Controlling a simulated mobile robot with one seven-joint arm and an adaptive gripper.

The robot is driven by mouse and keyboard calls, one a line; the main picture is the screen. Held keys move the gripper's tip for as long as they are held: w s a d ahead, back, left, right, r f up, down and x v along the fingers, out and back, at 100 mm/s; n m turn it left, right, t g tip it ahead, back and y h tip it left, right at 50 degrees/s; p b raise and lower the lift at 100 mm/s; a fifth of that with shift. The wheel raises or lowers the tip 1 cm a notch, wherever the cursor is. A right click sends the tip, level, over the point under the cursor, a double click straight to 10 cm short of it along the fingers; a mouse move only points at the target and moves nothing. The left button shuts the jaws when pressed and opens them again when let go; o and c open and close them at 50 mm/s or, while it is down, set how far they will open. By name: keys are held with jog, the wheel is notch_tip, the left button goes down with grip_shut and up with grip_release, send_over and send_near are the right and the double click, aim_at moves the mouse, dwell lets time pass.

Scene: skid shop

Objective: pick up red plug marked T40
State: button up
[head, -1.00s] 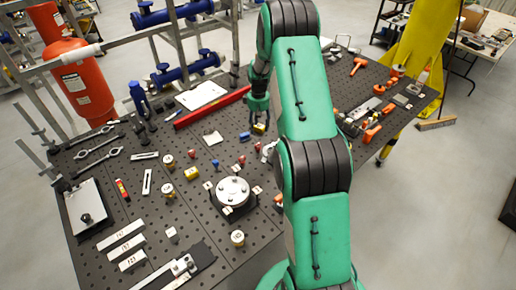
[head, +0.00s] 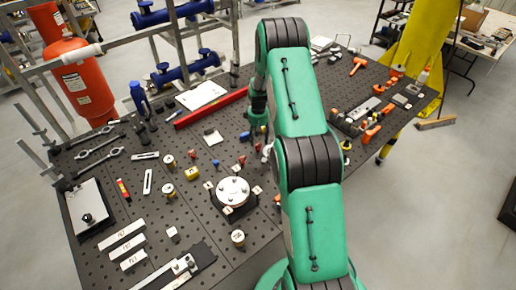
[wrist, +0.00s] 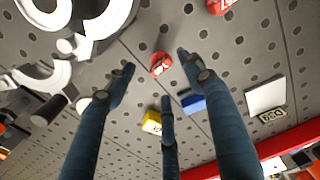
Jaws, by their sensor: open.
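A small round red plug (wrist: 160,65) stands on the perforated bench top in the wrist view, between and beyond my fingertips. Its marking cannot be read. A second red plug (wrist: 219,5) is cut by the top edge of that view. My gripper (wrist: 157,76) has three spread fingers, open and empty, above the first plug with no visible contact. In the head view, my gripper (head: 257,124) hangs over the middle of the bench, partly hidden by my arm. A red plug (head: 242,160) shows just left of it; I cannot tell which plug this is.
A yellow labelled block (wrist: 152,122), a blue block (wrist: 193,105) and a white block (wrist: 264,97) stand close to the fingers. A white ring-shaped part (wrist: 105,18) lies at upper left. A round flanged disc (head: 233,190) and a long red bar (head: 211,107) are on the bench.

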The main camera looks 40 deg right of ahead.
aim_at(258, 144)
jog(key=shift+f, duration=0.15)
jog(key=shift+a+f+p, duration=0.15)
jog(key=shift+f+p, duration=0.5)
jog(key=shift+f, duration=1.85)
jog(key=c, duration=1.3)
